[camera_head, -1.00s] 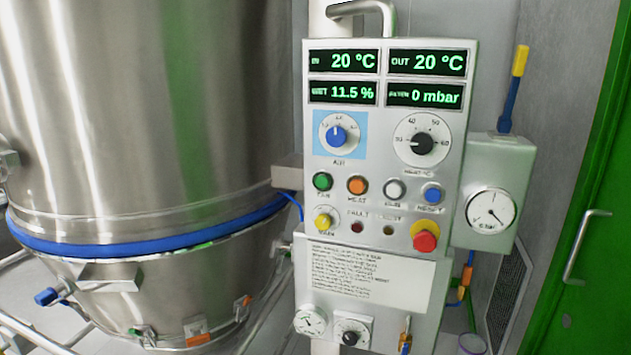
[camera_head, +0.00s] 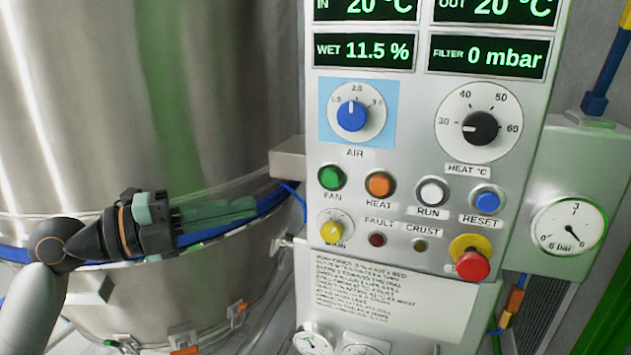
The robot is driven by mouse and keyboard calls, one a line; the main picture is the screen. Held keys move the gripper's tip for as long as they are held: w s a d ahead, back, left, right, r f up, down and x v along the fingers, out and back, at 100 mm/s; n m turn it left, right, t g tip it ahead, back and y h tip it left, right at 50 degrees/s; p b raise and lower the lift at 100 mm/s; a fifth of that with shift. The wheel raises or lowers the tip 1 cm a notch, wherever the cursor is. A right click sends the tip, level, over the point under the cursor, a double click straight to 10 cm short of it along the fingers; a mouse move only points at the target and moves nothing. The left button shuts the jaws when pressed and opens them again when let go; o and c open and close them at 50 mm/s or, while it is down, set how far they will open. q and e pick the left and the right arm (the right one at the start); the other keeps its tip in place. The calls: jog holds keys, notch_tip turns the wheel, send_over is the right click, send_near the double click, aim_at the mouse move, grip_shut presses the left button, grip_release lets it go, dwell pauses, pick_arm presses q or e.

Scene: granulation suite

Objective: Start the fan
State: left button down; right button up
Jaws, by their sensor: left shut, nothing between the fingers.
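The green FAN button (camera_head: 331,177) sits at the left end of the button row on the grey control panel (camera_head: 430,150). It looks unlit. My left gripper (camera_head: 254,207) comes in from the left with its fingers shut and empty, pointing right toward the panel. Its tips are left of the FAN button, slightly lower in the picture and apart from it. My right gripper is not in view. The displays read WET 11.5 % and FILTER 0 mbar.
Beside FAN are the orange HEAT button (camera_head: 380,185), white RUN button (camera_head: 432,192) and blue RESET button (camera_head: 486,200). A yellow knob (camera_head: 335,229) is below FAN. A red emergency stop (camera_head: 471,262) sticks out lower right. The steel vessel (camera_head: 140,80) stands left, behind my arm.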

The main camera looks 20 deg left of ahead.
pick_arm(q)
jog(key=shift+s, duration=0.1)
jog(key=p, duration=0.5)
send_near(337, 181)
jog(key=d, duration=0.4)
jog(key=w+p, duration=0.1)
jog(key=w, duration=0.2)
jog(key=shift+w+d, duration=0.15)
jog(key=shift+w, duration=0.25)
